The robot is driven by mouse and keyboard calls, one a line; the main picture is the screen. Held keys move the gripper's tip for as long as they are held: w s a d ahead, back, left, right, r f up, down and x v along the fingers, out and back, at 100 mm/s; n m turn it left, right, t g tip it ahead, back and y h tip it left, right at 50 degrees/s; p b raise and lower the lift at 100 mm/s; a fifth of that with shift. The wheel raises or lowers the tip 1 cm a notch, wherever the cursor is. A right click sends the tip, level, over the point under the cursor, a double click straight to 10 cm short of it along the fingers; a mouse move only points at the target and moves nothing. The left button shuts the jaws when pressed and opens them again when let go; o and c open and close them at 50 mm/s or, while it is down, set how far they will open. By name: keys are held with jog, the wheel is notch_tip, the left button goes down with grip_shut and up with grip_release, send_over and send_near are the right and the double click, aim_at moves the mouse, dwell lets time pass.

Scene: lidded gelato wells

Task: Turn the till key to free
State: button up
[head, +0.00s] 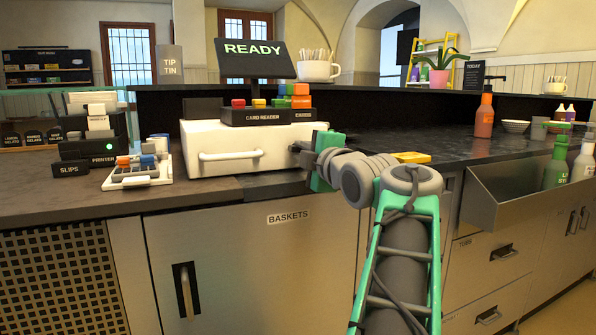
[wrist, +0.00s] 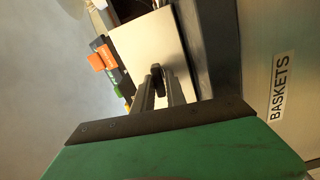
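The till (head: 225,140) is a cream-white box with a front bar handle, on the dark counter. My gripper (head: 297,147) is at its right side, level with the box. In the wrist view the till's pale side panel (wrist: 150,48) faces my gripper (wrist: 160,84). A small dark upright piece, which looks like the till key (wrist: 157,77), stands against that panel between my two grey fingertips. The fingers look closed on it with no clear gap. In the head view my gripper hides the key. Its exact turn angle and any markings cannot be read.
A screen reading READY (head: 252,52) and a card reader (head: 262,116) stand on and behind the till. A printer (head: 98,150) and a coin tray (head: 137,173) are to its left. The counter (head: 440,150) right of my gripper is mostly clear. The BASKETS cabinet (head: 250,270) is below.

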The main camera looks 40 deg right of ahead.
jog(key=shift+o, duration=1.1)
jog(key=shift+r, duration=0.1)
jog(key=b+v, duration=0.1)
jog(key=v, duration=0.5)
jog(key=shift+b, duration=0.3)
